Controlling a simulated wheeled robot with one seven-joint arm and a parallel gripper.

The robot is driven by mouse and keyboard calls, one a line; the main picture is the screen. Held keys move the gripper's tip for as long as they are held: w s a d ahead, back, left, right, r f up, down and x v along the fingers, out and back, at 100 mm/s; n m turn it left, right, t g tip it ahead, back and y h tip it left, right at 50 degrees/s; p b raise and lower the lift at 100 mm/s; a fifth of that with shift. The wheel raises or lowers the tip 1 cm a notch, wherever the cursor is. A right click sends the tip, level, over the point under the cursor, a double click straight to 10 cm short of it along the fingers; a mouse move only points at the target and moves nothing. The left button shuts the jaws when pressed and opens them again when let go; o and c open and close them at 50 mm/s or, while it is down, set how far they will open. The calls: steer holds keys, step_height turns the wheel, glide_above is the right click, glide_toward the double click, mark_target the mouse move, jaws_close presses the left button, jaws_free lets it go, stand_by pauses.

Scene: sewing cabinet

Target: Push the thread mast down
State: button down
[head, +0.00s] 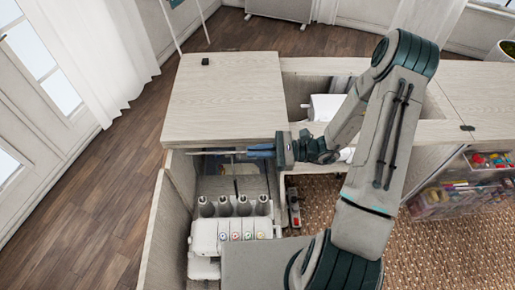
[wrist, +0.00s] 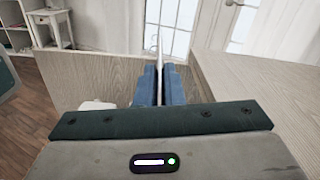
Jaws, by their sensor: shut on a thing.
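The white serger (head: 232,240) stands in the open left bay of the cabinet, with several grey thread cones (head: 243,206) in a row behind its dials. The thread mast's thin grey bar (head: 215,152) runs level above and behind the cones, near the edge of the wooden top. My gripper (head: 257,151) reaches in from the right, and its blue fingers are shut on the bar's right end. In the wrist view, the fingers (wrist: 160,84) close around a thin pale bar (wrist: 159,48) pointing away from me. The mast's lower part is hard to make out.
A wooden cabinet top (head: 222,95) lies just behind the bar, with a small black object (head: 205,61) on it. A cabinet side panel (head: 161,235) stands at the left. Clear bins (head: 450,195) sit on the right.

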step_height(320, 180, down, 16)
steer(key=b, duration=0.9)
steer(key=shift+b, duration=0.3)
steer(key=shift+s+d, duration=0.1)
steer(key=c, duration=1.5)
jaws_free()
steer(key=shift+c, duration=0.2)
steer(key=shift+r, duration=0.1)
steer(key=d, duration=1.3)
steer(key=shift+s+d+b, duration=0.2)
steer(key=shift+d+b, duration=0.15)
